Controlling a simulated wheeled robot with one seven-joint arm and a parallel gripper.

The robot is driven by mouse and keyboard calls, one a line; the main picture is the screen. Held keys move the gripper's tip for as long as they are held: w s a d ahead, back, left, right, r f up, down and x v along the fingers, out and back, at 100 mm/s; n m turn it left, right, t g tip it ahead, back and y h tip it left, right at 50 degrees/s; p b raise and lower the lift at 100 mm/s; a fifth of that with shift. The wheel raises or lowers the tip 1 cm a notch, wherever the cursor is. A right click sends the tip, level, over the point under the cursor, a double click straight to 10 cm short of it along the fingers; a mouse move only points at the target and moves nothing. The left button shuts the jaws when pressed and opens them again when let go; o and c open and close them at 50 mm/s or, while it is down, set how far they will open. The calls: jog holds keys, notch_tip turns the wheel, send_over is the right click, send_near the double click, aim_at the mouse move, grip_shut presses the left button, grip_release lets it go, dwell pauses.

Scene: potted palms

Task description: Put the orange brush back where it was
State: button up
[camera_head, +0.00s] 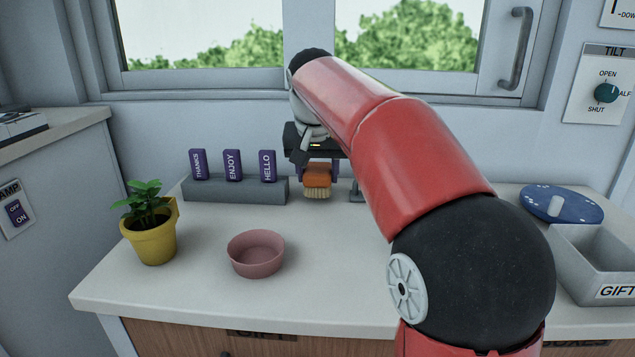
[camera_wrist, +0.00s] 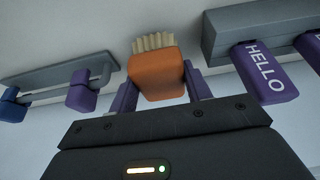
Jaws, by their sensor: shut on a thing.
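The orange brush (camera_head: 317,176) has pale bristles that point down in the head view. My gripper (camera_head: 318,168) is shut on it, with a purple finger at each side of its orange body. The brush is in the air near the back wall, just right of the grey block holder. In the wrist view the orange brush (camera_wrist: 156,75) sits between the purple fingers, bristles toward the top of the picture. A grey rack (camera_wrist: 55,77) with a purple and a blue peg shows beside it there; my arm hides most of it in the head view.
A grey holder (camera_head: 235,190) bears purple blocks reading THANKS, ENJOY and HELLO. A yellow potted plant (camera_head: 152,243) and pink bowl (camera_head: 256,255) stand on the white counter. At right are a blue speckled board (camera_head: 535,207) and a grey GIFT bin (camera_head: 590,285). The counter's middle is clear.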

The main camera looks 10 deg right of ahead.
jog(key=shift+f, duration=0.75)
jog(key=shift+f, duration=0.2)
jog(key=o, duration=1.1)
jog(key=shift+s+r, duration=0.1)
jog(key=shift+r, duration=0.45)
jog(key=p+v, duration=0.2)
jog(key=v, duration=0.9)
jog(key=shift+s+r, duration=0.1)
jog(key=shift+s, duration=0.05)
